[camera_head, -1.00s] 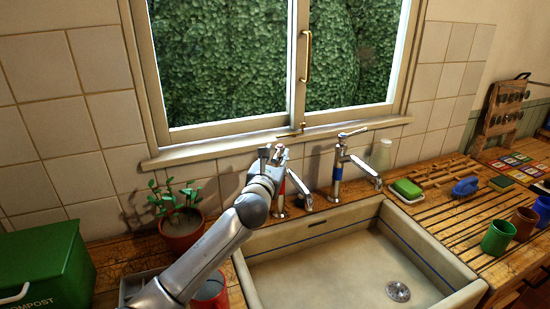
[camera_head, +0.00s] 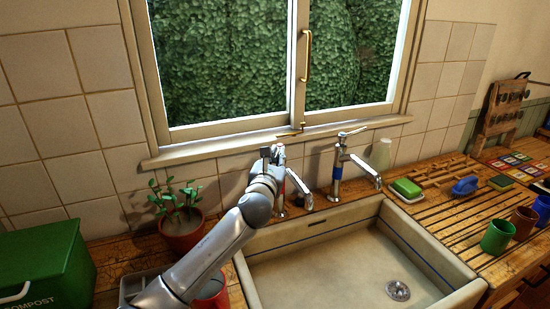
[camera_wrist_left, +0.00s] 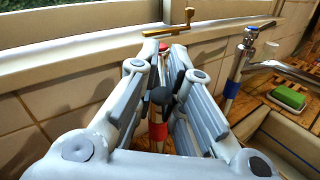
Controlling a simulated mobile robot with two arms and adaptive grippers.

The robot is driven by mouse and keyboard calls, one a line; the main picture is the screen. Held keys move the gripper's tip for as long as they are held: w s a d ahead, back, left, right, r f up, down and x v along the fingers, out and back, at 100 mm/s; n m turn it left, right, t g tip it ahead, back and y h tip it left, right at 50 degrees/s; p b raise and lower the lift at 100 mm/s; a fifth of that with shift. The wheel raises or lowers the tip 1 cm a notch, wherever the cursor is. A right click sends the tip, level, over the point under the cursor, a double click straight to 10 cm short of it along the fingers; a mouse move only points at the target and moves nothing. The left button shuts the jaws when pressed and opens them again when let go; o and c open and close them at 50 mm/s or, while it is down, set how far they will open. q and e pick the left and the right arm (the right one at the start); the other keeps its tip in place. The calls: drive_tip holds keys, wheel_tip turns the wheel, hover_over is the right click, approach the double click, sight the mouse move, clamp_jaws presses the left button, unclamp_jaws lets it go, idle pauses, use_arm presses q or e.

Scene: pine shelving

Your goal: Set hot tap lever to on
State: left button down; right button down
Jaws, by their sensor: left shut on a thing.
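The hot tap, with a red band (camera_wrist_left: 158,131), stands at the back left of the sink. In the head view its spout (camera_head: 300,187) shows to the right of my left gripper (camera_head: 272,153). In the left wrist view the fingers of my left gripper (camera_wrist_left: 163,68) are on both sides of the top of this tap, shut on its lever. A red cap (camera_wrist_left: 163,46) shows between the fingertips. Most of the lever is hidden by the fingers, so its angle cannot be told. My right gripper is not in view.
The blue-banded tap (camera_head: 338,170) stands close on the right. A potted plant (camera_head: 181,225) is left of my arm, and a red mug (camera_head: 212,292) is below it. The window sill (camera_head: 230,148) runs just behind. The sink (camera_head: 345,265) is empty.

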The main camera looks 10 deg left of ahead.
use_arm(q)
drive_tip(key=shift+d+r+n+y, duration=0.1)
drive_tip(key=shift+d+n+y, duration=0.2)
drive_tip(key=shift+y, duration=0.1)
drive_tip(key=shift+a, duration=0.1)
drive_tip(key=c, duration=1.5)
unclamp_jaws()
drive_tip(key=s+d, duration=0.1)
drive_tip(key=s, duration=1.1)
